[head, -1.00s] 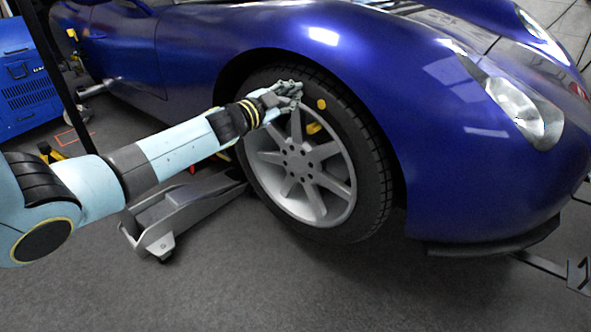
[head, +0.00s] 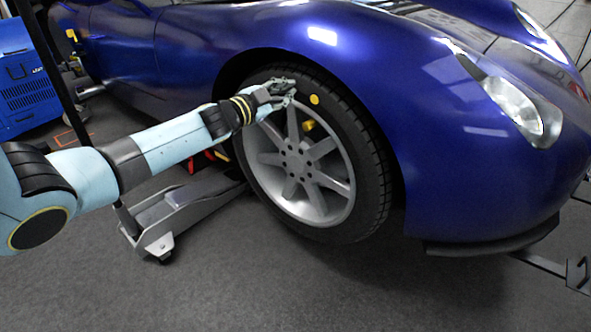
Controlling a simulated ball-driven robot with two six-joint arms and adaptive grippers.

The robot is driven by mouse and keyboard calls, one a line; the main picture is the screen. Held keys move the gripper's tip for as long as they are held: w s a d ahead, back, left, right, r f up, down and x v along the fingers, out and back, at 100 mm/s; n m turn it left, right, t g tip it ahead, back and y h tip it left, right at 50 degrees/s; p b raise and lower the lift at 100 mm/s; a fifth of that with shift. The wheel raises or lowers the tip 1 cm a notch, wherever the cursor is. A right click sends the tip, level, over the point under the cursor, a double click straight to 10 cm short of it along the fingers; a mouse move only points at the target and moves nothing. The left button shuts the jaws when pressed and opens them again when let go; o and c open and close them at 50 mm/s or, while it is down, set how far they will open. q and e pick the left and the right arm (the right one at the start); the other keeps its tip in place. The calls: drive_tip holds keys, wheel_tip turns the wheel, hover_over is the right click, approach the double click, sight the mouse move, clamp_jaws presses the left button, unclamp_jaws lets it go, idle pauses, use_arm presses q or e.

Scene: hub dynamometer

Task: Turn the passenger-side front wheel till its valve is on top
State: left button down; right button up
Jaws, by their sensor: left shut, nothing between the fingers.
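The front wheel (head: 300,166) of the blue car (head: 230,35) has a silver spoked rim and a black tyre (head: 374,185). A round yellow spot (head: 315,99) sits on the upper tyre, a little right of the top. A smaller yellow piece (head: 308,125) shows between the upper spokes. I cannot tell for sure which is the valve. My left gripper (head: 289,93) is shut and empty at the upper rim and tyre, just left of the yellow spot; I cannot tell whether it touches the wheel. My right gripper is not in view.
A grey wheeled jack (head: 165,215) stands on the floor left of the wheel, below my left arm. A blue cabinet (head: 25,85) is at the far left. A dark front lip (head: 490,242) hangs low under the bumper. The grey floor in front is clear.

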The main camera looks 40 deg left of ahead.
use_arm(q)
drive_tip(key=shift+w+a+r, duration=0.1)
drive_tip(key=shift+w+a, duration=0.05)
drive_tip(key=shift+a, duration=0.45)
drive_tip(key=shift+a, duration=0.1)
drive_tip(key=shift+a, duration=0.6)
drive_tip(key=shift+w+a+b, duration=0.15)
drive_tip(key=shift+a+b, duration=0.25)
drive_tip(key=shift+a, duration=0.4)
